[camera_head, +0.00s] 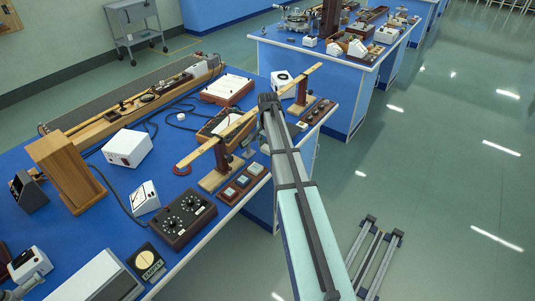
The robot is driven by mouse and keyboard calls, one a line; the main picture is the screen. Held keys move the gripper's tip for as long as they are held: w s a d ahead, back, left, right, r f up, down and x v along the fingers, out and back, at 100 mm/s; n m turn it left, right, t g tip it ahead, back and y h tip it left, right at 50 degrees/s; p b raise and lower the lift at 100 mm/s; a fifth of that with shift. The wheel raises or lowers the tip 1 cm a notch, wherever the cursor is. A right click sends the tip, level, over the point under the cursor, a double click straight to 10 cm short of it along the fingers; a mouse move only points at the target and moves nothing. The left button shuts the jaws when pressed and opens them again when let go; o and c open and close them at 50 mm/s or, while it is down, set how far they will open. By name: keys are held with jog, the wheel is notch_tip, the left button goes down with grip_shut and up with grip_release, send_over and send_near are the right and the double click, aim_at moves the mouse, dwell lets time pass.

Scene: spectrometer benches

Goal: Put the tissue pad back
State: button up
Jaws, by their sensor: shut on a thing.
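My arm reaches in from the bottom of the head view, over the near right edge of the blue bench. My gripper (268,102) is at the arm's dark far end, above the bench beside a long wooden beam. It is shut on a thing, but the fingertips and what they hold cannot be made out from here. I cannot pick out the tissue pad for certain.
The wooden beam (203,152) rests on upright stands close to my arm. A dark dial box (183,221), a white meter (145,198), a white box (127,148) and a tall wooden block (67,173) crowd the bench. Open floor (440,170) lies to the right.

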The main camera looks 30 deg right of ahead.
aim_at(268, 161)
jog(key=shift+f+p, duration=0.6)
jog(key=shift+f, duration=2.05)
jog(key=shift+f, duration=0.1)
jog(key=o, duration=1.1)
notch_tip(268, 161, up, 12)
jog(key=b, duration=0.4)
